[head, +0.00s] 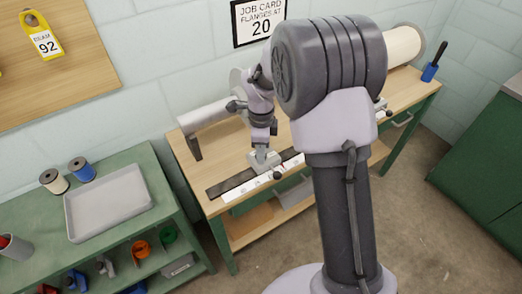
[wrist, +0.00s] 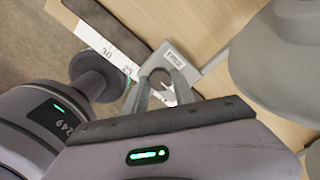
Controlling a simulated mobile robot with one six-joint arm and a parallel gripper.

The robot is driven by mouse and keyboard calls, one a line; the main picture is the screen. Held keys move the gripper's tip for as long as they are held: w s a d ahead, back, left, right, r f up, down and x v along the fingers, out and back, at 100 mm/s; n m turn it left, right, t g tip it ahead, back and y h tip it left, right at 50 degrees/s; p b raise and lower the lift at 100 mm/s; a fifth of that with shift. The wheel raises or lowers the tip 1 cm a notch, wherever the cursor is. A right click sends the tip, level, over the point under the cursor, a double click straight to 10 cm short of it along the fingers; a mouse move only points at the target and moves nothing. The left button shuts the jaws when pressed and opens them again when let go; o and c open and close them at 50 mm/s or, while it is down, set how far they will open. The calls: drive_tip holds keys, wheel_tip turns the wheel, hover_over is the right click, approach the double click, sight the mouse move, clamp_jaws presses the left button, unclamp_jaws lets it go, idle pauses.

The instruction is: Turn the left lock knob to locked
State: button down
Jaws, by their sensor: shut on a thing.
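My gripper (wrist: 161,80) points down at the grey stop block (head: 261,160) on the bench rail. Its two grey fingers are shut on the left lock knob on top of this block. The knob is mostly hidden between the fingers, and its exact turn cannot be told. A small white label reading FREE (wrist: 173,57) shows on the block just beyond the fingertips.
A white scale with numbers (wrist: 95,37) runs along the rail under the block. A large grey roller flange (wrist: 275,65) is close on the right in the wrist view. A green side table with a grey tray (head: 108,201) stands at left. My arm hides the bench's middle.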

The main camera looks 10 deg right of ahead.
drive_tip(key=c, duration=1)
unclamp_jaws()
drive_tip(key=shift+c, duration=0.2)
wheel_tip(320, 180, up, 18)
drive_tip(key=p, duration=0.7)
drive_tip(key=shift+f, duration=0.25)
